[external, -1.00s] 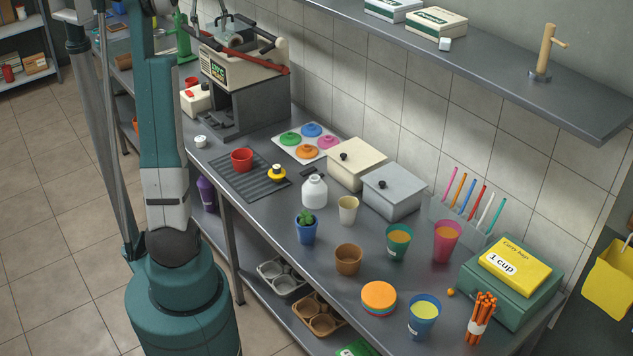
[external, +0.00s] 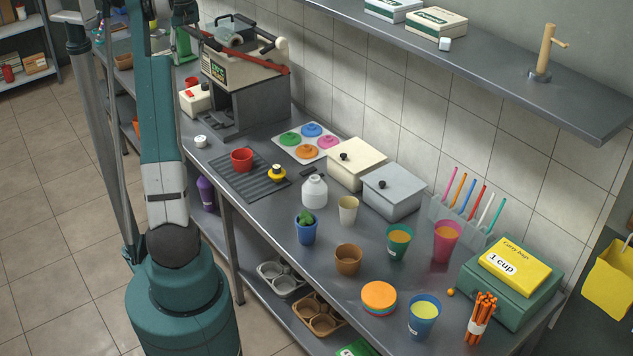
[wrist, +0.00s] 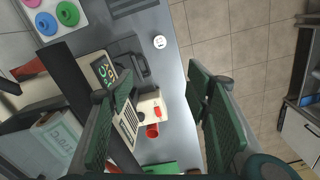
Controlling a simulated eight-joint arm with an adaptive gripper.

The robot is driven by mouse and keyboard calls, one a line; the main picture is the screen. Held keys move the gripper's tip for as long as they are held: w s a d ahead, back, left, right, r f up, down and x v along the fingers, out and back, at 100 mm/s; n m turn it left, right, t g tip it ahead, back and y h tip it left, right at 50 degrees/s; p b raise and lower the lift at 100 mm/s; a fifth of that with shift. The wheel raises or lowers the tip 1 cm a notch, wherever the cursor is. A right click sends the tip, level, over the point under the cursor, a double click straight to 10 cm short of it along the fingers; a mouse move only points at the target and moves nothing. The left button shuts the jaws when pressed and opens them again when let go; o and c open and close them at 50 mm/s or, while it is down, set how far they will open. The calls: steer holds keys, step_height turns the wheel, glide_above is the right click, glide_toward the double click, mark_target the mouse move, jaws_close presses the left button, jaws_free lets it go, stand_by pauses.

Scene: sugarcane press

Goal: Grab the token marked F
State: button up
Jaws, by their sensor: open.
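No letter F can be read in either view. A small white round piece with a faint dark mark (wrist: 159,42) lies on the steel counter. It also shows in the external view (external: 200,141), at the counter's left edge near the press. I cannot tell whether it is the token. My gripper (wrist: 160,90) is open and empty, with its two green-padded fingers wide apart. The white piece appears beyond the fingertips in the wrist view, not between them. My gripper cannot be made out in the external view.
The press (external: 245,80) stands beside a white box with a red switch (wrist: 148,108), seen between my fingers. A white sheet (external: 280,147) holds several coloured discs. A red cup (external: 242,159) stands on a dark ribbed mat (external: 225,177). Cups and lidded bins fill the counter's right side.

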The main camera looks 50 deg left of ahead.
glide_above(200, 138)
step_height(200, 138, down, 31)
steer(key=shift+d+f, duration=0.1)
steer(key=shift+d, duration=0.05)
steer(key=shift+f, duration=1.25)
steer(key=shift+f, duration=2.6)
steer(key=c, duration=1)
